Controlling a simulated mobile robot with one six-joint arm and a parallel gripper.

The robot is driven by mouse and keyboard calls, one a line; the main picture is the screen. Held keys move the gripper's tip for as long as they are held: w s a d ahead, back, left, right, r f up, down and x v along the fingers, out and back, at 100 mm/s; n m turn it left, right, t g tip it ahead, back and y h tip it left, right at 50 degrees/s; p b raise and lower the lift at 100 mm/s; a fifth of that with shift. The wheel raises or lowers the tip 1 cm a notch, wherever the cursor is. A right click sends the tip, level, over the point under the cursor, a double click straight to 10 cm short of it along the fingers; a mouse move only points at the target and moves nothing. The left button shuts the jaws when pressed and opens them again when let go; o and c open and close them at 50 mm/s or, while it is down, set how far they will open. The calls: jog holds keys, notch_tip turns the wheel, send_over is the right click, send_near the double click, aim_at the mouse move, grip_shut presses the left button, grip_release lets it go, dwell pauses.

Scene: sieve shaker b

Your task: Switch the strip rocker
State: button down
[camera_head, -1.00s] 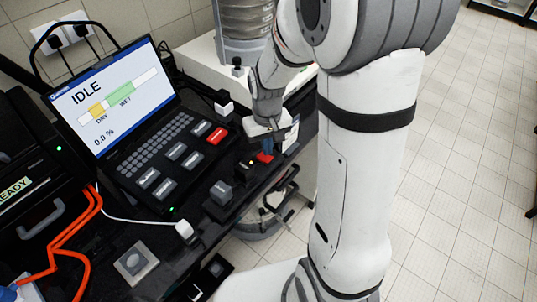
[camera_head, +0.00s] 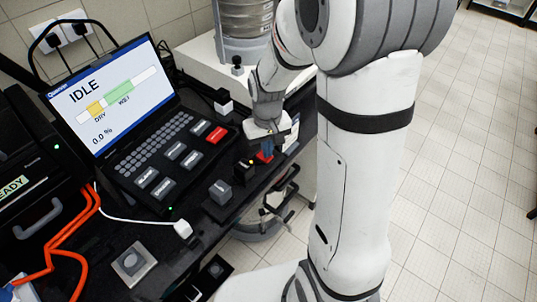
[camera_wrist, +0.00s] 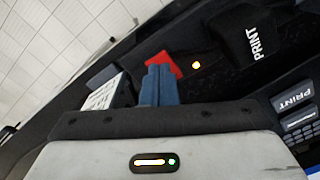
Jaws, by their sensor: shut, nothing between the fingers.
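The red strip rocker (camera_wrist: 164,62) shows just past my fingertips in the wrist view, partly hidden by them. It also shows in the head view as a small red patch (camera_head: 264,157) below the fingers, near the front edge of the black bench. My gripper (camera_wrist: 158,68) is shut, its blue fingers together with nothing between them. Its tips are at the rocker; I cannot tell whether they touch it. A lit orange lamp (camera_wrist: 196,65) is beside the rocker.
A laptop-like console (camera_head: 120,95) reading IDLE, with a red key, stands left of my gripper. A sieve stack (camera_head: 245,32) is behind. Orange cables (camera_head: 88,228) lie at left.

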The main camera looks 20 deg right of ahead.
jog(key=shift+f+b, duration=0.35)
jog(key=shift+f, duration=0.1)
notch_tip(320, 180, up, 7)
jog(key=p, duration=0.5)
dwell(0.5)
dwell(0.3)
jog(key=s+d+r+m+t, duration=0.1)
jog(key=s+r+t, duration=0.2)
jog(key=s+r, duration=1)
jog(key=shift+s, duration=0.9)
